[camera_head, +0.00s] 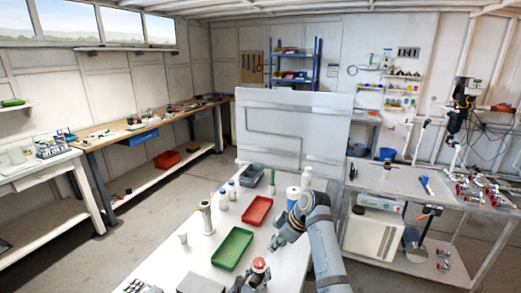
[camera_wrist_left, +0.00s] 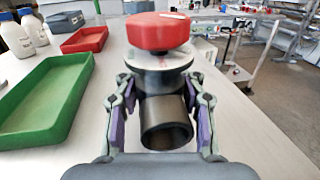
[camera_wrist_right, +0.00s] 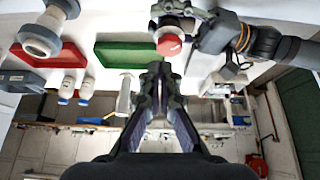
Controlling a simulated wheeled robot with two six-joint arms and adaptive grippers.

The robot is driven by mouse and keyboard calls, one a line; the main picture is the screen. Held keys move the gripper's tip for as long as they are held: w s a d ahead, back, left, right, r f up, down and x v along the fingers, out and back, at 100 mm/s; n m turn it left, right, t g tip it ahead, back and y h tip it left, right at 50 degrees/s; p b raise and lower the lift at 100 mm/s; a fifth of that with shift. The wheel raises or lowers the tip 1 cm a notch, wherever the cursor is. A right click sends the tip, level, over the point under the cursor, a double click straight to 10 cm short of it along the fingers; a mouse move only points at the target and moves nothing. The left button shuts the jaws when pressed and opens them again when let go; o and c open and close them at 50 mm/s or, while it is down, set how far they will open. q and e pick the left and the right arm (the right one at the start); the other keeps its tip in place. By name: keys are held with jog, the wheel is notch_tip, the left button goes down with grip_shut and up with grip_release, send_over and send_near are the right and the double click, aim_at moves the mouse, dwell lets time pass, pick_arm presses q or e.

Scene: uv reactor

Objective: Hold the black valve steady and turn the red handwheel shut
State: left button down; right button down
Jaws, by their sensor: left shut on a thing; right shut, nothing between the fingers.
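The black valve (camera_wrist_left: 166,121) stands upright between the fingers of my left gripper (camera_wrist_left: 162,92), which is shut on its body, with the open pipe end facing the left wrist camera. The red handwheel (camera_wrist_left: 158,32) sits on top of the valve, above a pale round collar. The handwheel also shows in the head view (camera_head: 259,265) and in the right wrist view (camera_wrist_right: 170,45). My right gripper (camera_head: 277,241) is shut and empty, a little beyond and above the handwheel, apart from it. Its closed fingers (camera_wrist_right: 160,75) show in the right wrist view.
A green tray (camera_head: 233,249) and a red tray (camera_head: 257,211) lie on the white table (camera_head: 190,262). White bottles (camera_head: 223,200), a grey bin (camera_head: 251,175) and a tall white bottle (camera_head: 306,178) stand farther back. A white panel (camera_head: 290,125) rises behind the table.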

aim_at(265, 266)
notch_tip(265, 266, down, 6)
jog(key=shift+f, duration=0.25)
jog(key=shift+a, duration=0.3)
dwell(0.8)
jog(key=shift+s+a, duration=0.1)
jog(key=shift+s, duration=0.2)
jog(key=shift+s+a, duration=0.15)
jog(key=shift+s, duration=0.35)
jog(key=shift+s+a, duration=0.15)
jog(key=shift+s, duration=0.05)
jog(key=shift+s+a, duration=0.15)
jog(key=shift+a, duration=0.05)
dwell(0.3)
